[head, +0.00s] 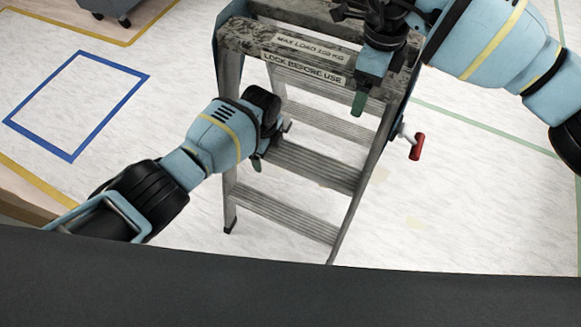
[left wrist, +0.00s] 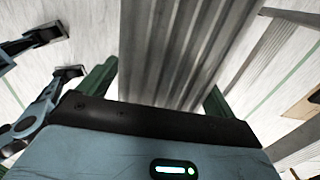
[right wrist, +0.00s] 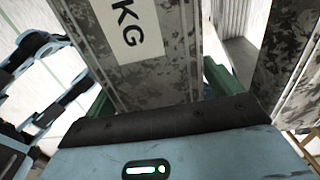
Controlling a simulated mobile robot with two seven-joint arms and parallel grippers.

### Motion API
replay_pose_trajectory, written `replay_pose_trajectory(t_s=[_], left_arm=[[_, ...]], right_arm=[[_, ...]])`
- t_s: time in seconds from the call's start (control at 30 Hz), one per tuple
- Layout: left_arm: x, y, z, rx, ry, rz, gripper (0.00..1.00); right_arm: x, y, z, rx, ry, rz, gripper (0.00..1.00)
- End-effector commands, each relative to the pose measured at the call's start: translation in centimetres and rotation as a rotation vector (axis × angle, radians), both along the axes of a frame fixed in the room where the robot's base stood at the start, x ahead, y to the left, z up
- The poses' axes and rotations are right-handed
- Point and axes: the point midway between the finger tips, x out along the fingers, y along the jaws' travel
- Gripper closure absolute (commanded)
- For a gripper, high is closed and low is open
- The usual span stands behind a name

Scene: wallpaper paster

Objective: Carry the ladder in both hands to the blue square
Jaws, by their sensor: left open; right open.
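The grey metal stepladder (head: 312,165) stands upright and spread in the middle of the head view, with labels on its worn top. The blue square (head: 110,118) is a tape outline on the floor at left, empty. My left gripper (head: 268,146) is at the ladder's left side by a step; in the left wrist view its green fingers lie either side of a ribbed step (left wrist: 180,50), open. My right gripper (head: 362,84) is at the right of the top; in the right wrist view the labelled top board (right wrist: 145,50) lies between its open fingers. Contact cannot be told.
A red-ended lever (head: 417,147) sticks out from the ladder's right side. Yellow tape and a dark wheeled object (head: 110,10) are at the top left, and a wooden edge (head: 25,198) at left. The floor between ladder and blue square looks clear. Green lines cross the floor at right.

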Motion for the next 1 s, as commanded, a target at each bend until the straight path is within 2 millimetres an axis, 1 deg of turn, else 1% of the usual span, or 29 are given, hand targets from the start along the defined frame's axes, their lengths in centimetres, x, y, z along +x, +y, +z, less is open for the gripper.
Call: replay_pose_trajectory(t_s=[0.2,0.47,0.5,1.0], left_arm=[[-0.05,-0.01,-0.78,0.000,0.000,-0.001,0.09],[-0.03,0.00,-0.83,0.000,0.000,-0.001,0.09],[-0.03,0.00,-0.82,0.000,0.000,-0.001,0.10],[-0.04,0.01,-0.81,0.000,0.000,0.000,0.76]], right_arm=[[-0.01,0.03,-0.80,0.001,0.000,0.001,0.09],[0.00,0.02,-0.86,0.001,0.000,0.001,0.09],[0.00,0.02,-0.86,0.001,0.000,0.001,0.10],[-0.02,0.03,-0.85,0.000,0.000,0.001,0.76]])
